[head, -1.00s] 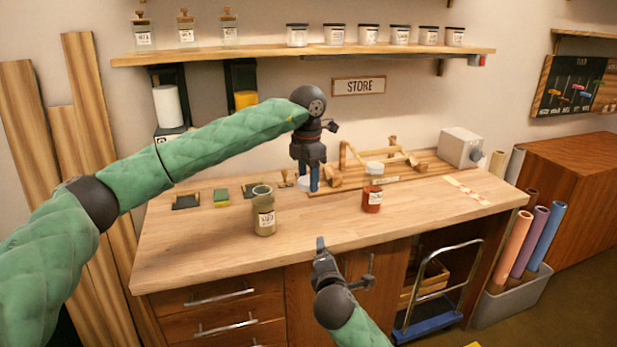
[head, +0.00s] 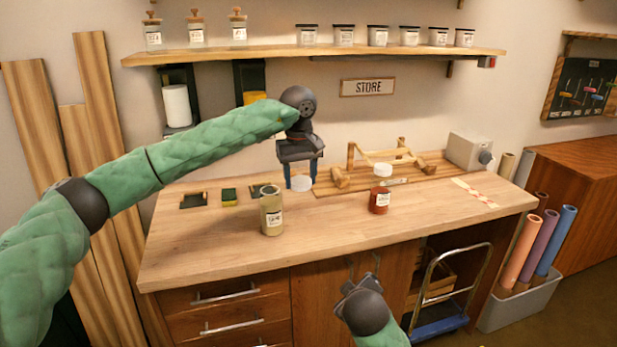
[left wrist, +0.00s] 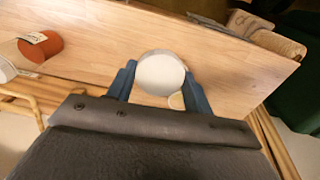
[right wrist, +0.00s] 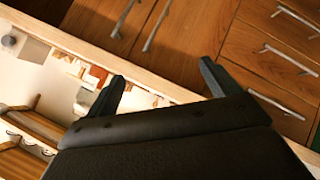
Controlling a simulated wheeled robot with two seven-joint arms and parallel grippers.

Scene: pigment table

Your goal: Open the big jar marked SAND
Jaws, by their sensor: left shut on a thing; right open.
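The big jar (head: 271,212) stands upright on the bench. It has sandy contents, a white label too blurred to read surely, and an open top with no lid on it. My left gripper (head: 301,181) is behind it and to its right, pointing down, its blue fingers shut on a white round lid (left wrist: 160,73). The lid also shows in the head view (head: 301,184), at or just above the bench; I cannot tell which. My right gripper (head: 361,276) is open and empty in front of the bench; its spread fingers show in the right wrist view (right wrist: 162,78).
A smaller red jar (head: 379,202) with a white lid stands right of the big jar. A wooden rack (head: 385,170) is behind it. Small dark and green blocks (head: 229,197) lie to the left. The front of the bench (head: 330,235) is clear.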

